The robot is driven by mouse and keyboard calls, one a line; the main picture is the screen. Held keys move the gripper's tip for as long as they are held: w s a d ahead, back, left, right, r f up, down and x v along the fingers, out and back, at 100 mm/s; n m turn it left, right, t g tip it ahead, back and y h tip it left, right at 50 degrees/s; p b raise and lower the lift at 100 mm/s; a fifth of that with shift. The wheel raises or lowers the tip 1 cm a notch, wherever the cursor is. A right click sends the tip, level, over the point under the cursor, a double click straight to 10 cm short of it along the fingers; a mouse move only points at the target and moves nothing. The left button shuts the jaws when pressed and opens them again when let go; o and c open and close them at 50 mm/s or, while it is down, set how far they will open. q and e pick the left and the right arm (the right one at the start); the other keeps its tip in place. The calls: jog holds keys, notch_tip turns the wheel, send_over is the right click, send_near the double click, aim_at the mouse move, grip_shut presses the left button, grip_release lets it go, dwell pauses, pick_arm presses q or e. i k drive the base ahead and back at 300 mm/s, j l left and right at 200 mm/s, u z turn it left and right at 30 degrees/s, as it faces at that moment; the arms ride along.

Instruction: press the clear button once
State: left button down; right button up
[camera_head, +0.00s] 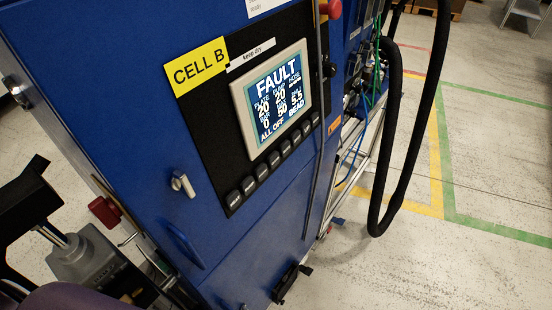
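A blue control cabinet (130,95) fills the left and middle of the head view and appears tilted. Its black panel (215,130) carries a lit screen (280,95) reading FAULT, with several numbers, ALL OFF and BEAD. Below the screen runs a slanting row of several small black buttons (261,172). Their white labels are too small to read, so I cannot tell which one is the clear button. No gripper that I can identify is in view, and nothing covers the button row.
A metal latch (183,184) and a blue handle (183,245) stick out from the cabinet. A red knob (330,9) sits at the top. A thick black hose (390,160) hangs at right. Grey and black equipment (85,257) stands at lower left.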

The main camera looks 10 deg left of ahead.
aim_at(274, 160)
jog(key=k+l, duration=0.5)
jog(key=k, duration=0.2)
jog(key=k+l, duration=0.1)
jog(key=l, duration=0.15)
jog(key=k+l+z, duration=0.1)
jog(key=l, duration=0.1)
